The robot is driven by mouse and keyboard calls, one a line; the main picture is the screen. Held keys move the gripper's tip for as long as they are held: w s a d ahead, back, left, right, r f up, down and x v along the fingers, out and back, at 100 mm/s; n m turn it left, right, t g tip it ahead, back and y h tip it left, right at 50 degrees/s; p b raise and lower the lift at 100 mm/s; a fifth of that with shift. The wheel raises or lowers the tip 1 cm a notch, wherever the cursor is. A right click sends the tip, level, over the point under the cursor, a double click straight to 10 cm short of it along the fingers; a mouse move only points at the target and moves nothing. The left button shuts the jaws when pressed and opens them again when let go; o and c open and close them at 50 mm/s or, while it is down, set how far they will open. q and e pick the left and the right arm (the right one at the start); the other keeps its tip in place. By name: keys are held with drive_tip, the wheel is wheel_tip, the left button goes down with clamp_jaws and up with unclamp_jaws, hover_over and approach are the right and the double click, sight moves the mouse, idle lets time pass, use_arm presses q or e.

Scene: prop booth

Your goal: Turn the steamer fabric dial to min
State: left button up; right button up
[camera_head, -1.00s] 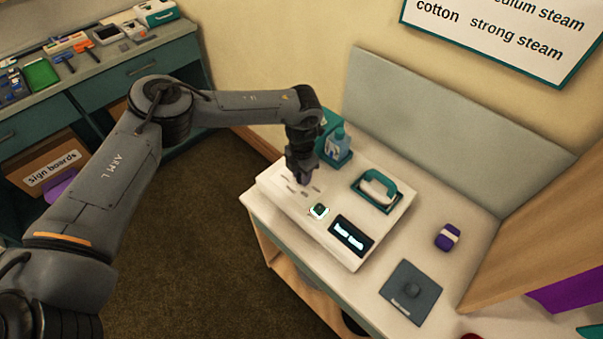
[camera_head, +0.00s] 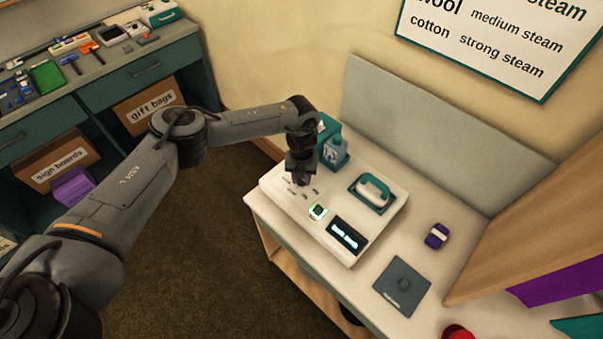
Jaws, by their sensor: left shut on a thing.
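The steamer base (camera_head: 287,212) is a white slab on the counter, with grey marks near its left end. My left gripper (camera_head: 301,182) points down among these marks, shut on the fabric dial. The fingers hide the dial, so its setting cannot be read. A small green-lit button (camera_head: 318,211) and a dark display (camera_head: 347,234) with two lit bars sit to the right on the base. The white and teal steamer iron (camera_head: 374,191) rests on its teal cradle at the base's back right. My right gripper is not in view.
A purple and white item (camera_head: 437,236) and a grey pad (camera_head: 402,287) lie right of the base. A wall sign (camera_head: 490,40) lists fabrics and steam strengths. A wooden panel (camera_head: 535,215) bounds the right.

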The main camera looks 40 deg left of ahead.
use_arm(q)
drive_tip(key=shift+n+p, duration=0.4)
drive_tip(key=shift+n, duration=0.5)
drive_tip(key=o, duration=1)
drive_tip(key=shift+o, duration=0.2)
wheel_tip(320, 180, up, 11)
drive_tip(key=shift+p, duration=0.45)
